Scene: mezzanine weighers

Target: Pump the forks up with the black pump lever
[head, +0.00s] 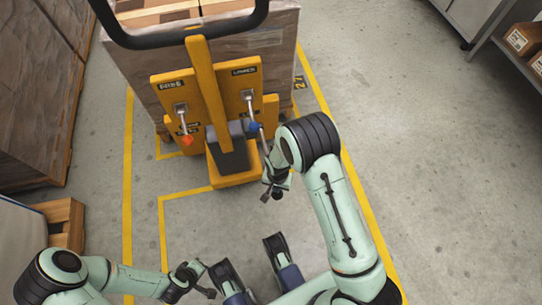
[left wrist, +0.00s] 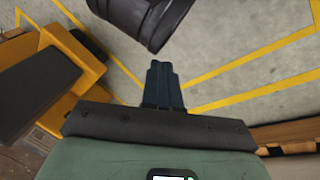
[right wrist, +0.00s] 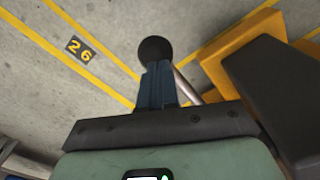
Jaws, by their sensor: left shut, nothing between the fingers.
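The yellow lift truck (head: 205,90) stands in the upper middle of the head view. The pump lever (right wrist: 154,51) shows in the right wrist view as a black round knob on a pale metal rod. My right gripper (right wrist: 158,68) is at this knob, its fingers close together with the knob just past their tips; whether they touch is unclear. In the head view my right gripper (head: 273,190) is in front of the truck's right side and partly hides the lever. My left gripper (head: 205,281) is shut and empty, low in the head view, away from the truck.
The truck carries a lever with a red tip (head: 187,140), one with a blue tip (head: 254,127) and a black handle loop (head: 262,14). A wrapped load (head: 280,45) stands behind. Wrapped stacks (head: 40,90) line the left; shelving (head: 500,50) is upper right. Floor at right is clear.

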